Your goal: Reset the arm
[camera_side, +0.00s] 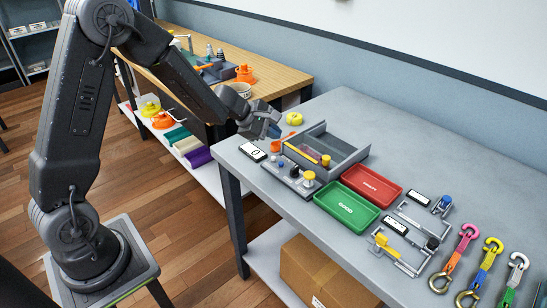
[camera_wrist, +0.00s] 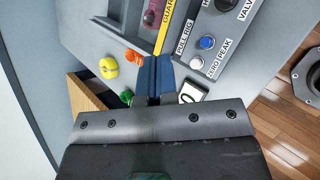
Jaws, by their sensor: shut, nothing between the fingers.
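My gripper (camera_side: 266,130) is above the left end of the grey table in the side view, reaching in from the left. In the wrist view its two blue fingers (camera_wrist: 154,72) lie together with nothing between them. The fingers hide a little of the table below. A yellow ring-like piece (camera_side: 294,118), an orange piece (camera_wrist: 134,57) and a green piece (camera_wrist: 126,96) lie on the table near the fingers. I cannot tell the exact height of the fingertips above the table.
A grey open box (camera_side: 340,152) and a knobbed control panel (camera_side: 293,174) stand right of my gripper, beside a small "0" display (camera_side: 252,152). Red (camera_side: 371,186) and green (camera_side: 346,206) trays follow, then fixtures and hooked straps (camera_side: 486,262). A wooden bench (camera_side: 285,68) stands behind.

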